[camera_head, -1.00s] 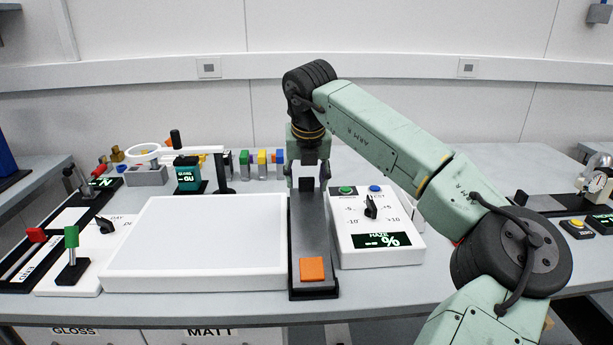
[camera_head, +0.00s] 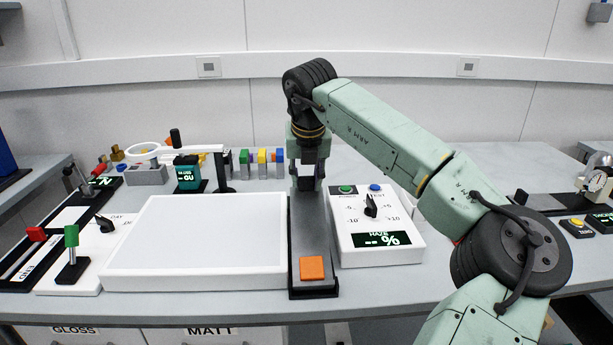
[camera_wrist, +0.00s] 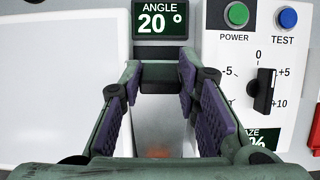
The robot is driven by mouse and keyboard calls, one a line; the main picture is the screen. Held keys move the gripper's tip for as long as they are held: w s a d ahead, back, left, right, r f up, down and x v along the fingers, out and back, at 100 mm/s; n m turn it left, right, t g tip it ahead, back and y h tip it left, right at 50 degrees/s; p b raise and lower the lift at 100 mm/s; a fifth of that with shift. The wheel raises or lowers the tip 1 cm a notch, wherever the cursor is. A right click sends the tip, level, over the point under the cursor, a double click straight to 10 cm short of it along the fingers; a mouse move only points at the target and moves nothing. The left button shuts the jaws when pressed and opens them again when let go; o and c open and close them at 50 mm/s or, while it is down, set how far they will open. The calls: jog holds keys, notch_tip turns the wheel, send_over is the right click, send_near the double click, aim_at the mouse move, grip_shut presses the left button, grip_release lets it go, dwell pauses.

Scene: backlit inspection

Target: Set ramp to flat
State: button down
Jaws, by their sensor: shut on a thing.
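The ramp (camera_head: 311,232) is a long grey strip in a dark frame between the white panel and the haze box, with an orange block (camera_head: 312,268) at its near end. My gripper (camera_head: 307,184) is at the ramp's far end, pointing down. In the wrist view its purple-padded fingers (camera_wrist: 165,105) stand either side of the ramp's grey surface (camera_wrist: 155,125), shut on the ramp; the exact contact is hard to see. A display (camera_wrist: 160,20) beyond it reads ANGLE 20°. The ramp's tilt is hard to judge from the head view.
The white panel (camera_head: 200,240) is close on the left. The haze box (camera_head: 374,225), with a dial and two buttons, is close on the right. A green-handled lever (camera_head: 71,240) stands further left.

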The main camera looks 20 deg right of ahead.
jog(key=shift+g, duration=0.5)
jog(key=x, duration=0.2)
jog(key=b+x, duration=0.1)
jog(key=x, duration=0.2)
jog(key=w+x, duration=0.1)
jog(key=x, duration=0.2)
jog(key=shift+b, duration=0.4)
jog(key=shift+f, duration=0.4)
jog(key=c, duration=1.6)
grip_release()
jog(key=shift+d, duration=0.1)
jog(key=shift+o, duration=1.3)
jog(key=shift+w+f, duration=0.1)
jog(key=shift+f, duration=0.1)
jog(key=shift+o, duration=0.7)
jog(key=shift+r, duration=0.15)
